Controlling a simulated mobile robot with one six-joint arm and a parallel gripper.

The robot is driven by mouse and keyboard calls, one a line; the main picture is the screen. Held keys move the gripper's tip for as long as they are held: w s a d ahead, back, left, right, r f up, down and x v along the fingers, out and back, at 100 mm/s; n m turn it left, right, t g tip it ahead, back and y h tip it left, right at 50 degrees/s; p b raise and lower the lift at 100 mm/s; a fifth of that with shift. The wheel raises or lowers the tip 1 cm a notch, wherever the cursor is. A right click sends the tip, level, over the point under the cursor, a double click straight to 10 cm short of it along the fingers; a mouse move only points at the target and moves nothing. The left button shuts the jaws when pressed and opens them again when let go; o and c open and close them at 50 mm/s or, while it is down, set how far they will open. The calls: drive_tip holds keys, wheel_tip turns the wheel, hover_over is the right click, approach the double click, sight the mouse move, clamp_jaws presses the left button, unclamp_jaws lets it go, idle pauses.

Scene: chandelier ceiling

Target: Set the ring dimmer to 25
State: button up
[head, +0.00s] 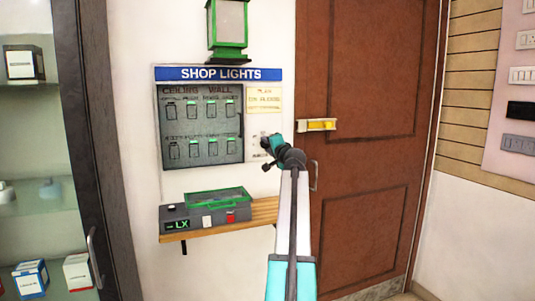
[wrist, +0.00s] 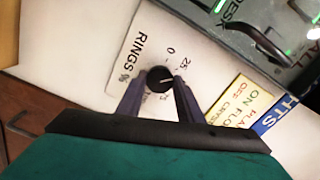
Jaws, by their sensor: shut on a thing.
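The ring dimmer is a round black knob (wrist: 157,76) on a pale plate marked RINGS (wrist: 130,68), seen tilted in the wrist view. The marks 0 and 25 are printed beside the knob; lower marks are partly hidden by a finger. A thin pale line on the knob points right in this view, roughly toward the 25 side; its exact reading is unclear. My gripper (wrist: 161,84) is shut on the knob, one finger on each side. In the head view my gripper (head: 268,144) is at the plate (head: 257,153), covering the knob.
The SHOP LIGHTS board (head: 217,74) has a dark switch panel (head: 200,138) left of the dimmer and a yellow note (head: 264,100) above it. Below, a wooden shelf (head: 262,210) holds a grey box with a green-framed lid (head: 205,206). A brown door (head: 365,220) stands right.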

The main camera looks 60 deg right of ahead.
drive_tip(key=shift+f+n+b, duration=0.15)
drive_tip(key=shift+n+b, duration=0.4)
drive_tip(key=shift+n, duration=0.05)
drive_tip(key=o, duration=1.1)
drive_tip(key=shift+c, duration=0.2)
drive_tip(key=shift+s, duration=0.15)
drive_tip(key=v, duration=1.3)
drive_tip(key=shift+s+a, duration=0.2)
drive_tip(key=shift+a, duration=0.1)
